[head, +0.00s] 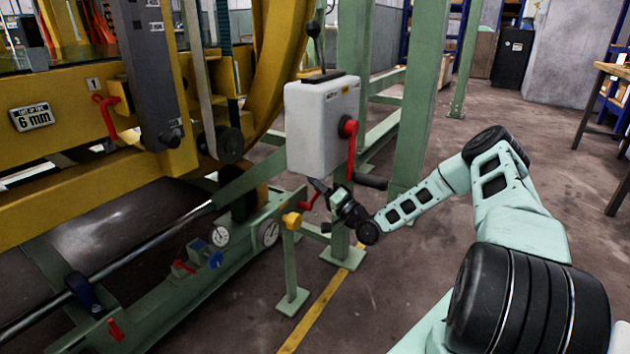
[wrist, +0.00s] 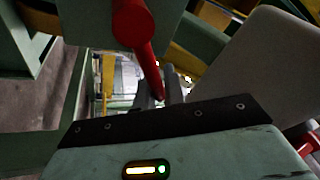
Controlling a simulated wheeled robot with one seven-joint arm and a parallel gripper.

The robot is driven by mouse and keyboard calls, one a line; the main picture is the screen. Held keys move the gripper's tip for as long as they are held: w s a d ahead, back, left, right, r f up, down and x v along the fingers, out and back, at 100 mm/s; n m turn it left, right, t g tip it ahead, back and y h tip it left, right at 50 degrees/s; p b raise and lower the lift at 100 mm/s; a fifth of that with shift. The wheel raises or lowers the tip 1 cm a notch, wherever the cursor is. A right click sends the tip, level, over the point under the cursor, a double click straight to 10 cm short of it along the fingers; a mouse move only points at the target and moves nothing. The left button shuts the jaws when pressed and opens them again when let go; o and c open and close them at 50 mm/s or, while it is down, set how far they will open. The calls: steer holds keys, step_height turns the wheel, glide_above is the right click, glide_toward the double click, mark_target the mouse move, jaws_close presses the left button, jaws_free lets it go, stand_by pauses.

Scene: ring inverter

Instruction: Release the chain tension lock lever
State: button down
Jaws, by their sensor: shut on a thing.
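A red lever (head: 309,201) with a rounded end sits low beside the green frame, below the light grey box, in the head view. In the wrist view the red lever (wrist: 132,28) comes down from the top and narrows to a shaft between my fingers. My gripper (head: 319,187) is at this lever, with its fingers shut on it; the fingertips (wrist: 160,90) show around the shaft in the wrist view. The gripper body hides the lower part of the grip. No label on this lever can be read.
The light grey box (head: 318,125) with a red handle (head: 350,135) stands just above my gripper. Open floor lies at the front right.

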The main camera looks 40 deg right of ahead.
steer(key=shift+d+f+m, duration=0.1)
steer(key=shift+f+m, duration=0.1)
steer(key=shift+m, duration=0.3)
steer(key=c, duration=1.5)
jaws_free()
steer(key=p+v, duration=0.5)
steer(key=v, duration=1.2)
steer(key=shift+s, duration=0.25)
